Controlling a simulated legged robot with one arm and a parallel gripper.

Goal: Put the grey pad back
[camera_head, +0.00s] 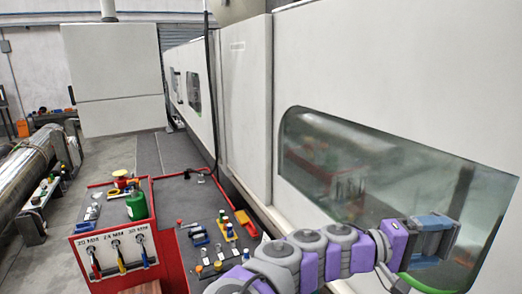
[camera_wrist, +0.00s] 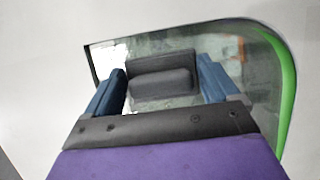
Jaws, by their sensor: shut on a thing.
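The grey pad (camera_wrist: 162,85) is a dark grey block with rounded edges, seen in the wrist view between the two blue fingers of my gripper (camera_wrist: 165,88). My gripper is shut on it. In the head view my gripper (camera_head: 436,236) is at the right, in front of the large machine's window (camera_head: 345,155). I cannot clearly make out the pad in the head view. The wrist view shows the window's glass (camera_wrist: 215,50) behind the pad; the gap between them cannot be judged.
The white machine wall (camera_head: 400,60) runs along the right side. A red-edged cart (camera_head: 170,225) at lower centre carries a green canister (camera_head: 137,205) and small tools. A long metal cylinder (camera_head: 28,172) lies at the left. Open floor (camera_head: 105,160) shows between cylinder and cart.

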